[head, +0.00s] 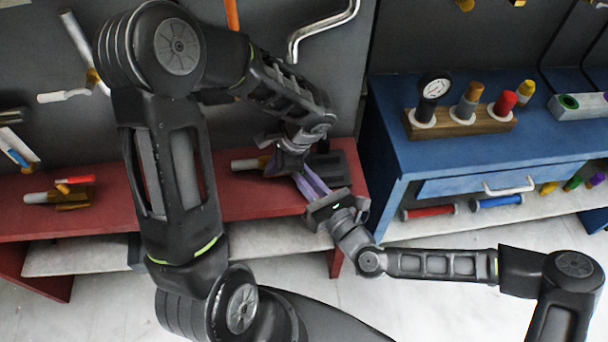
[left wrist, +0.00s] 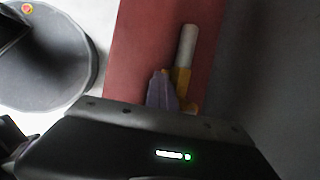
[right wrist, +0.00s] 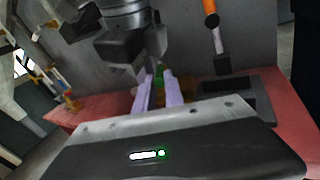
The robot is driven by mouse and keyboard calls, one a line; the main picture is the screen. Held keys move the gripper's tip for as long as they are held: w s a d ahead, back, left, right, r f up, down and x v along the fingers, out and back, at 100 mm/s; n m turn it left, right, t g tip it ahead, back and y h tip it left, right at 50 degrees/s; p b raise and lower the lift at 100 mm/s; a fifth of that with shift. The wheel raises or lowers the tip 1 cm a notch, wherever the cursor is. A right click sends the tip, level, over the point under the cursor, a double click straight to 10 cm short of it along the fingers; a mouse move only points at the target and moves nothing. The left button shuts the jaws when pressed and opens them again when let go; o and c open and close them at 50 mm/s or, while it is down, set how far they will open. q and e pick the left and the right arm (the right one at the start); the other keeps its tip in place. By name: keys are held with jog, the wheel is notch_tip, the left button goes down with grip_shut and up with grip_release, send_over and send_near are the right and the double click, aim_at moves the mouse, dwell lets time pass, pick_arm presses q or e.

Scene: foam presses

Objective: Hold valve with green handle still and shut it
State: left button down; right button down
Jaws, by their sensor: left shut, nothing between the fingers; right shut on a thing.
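The valve lies on the red bench, its grey pipe end and brass body (head: 267,163) showing left of my grippers in the head view. Its brass body also shows in the left wrist view (left wrist: 181,77). A bit of the green handle (right wrist: 159,73) shows between the purple fingers in the right wrist view; the rest is hidden. My right gripper (head: 312,184) is shut on the valve, though the fingers hide the exact grip. My left gripper (head: 291,160) is shut and empty, close above the valve; its fingers (left wrist: 161,88) appear beside the brass body in the left wrist view.
A second valve with a red handle (head: 74,181) lies on the red bench (head: 243,204) to the left. A dark tray (head: 330,168) is right of the grippers. A blue cabinet (head: 470,150) with a gauge block (head: 455,124) stands right. Tools hang on the grey wall behind.

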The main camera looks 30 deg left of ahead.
dwell(0.3)
jog(key=shift+s+a+m+t+h, duration=0.4)
jog(key=shift+s+m+t+h, duration=0.25)
jog(key=shift+t, duration=0.3)
jog(key=shift+s+a+m+t+h, duration=0.35)
jog(key=shift+s+m+t+h, duration=0.2)
jog(key=shift+m+t, duration=0.3)
jog(key=c, duration=1.4)
grip_release()
jog(key=shift+d, duration=0.1)
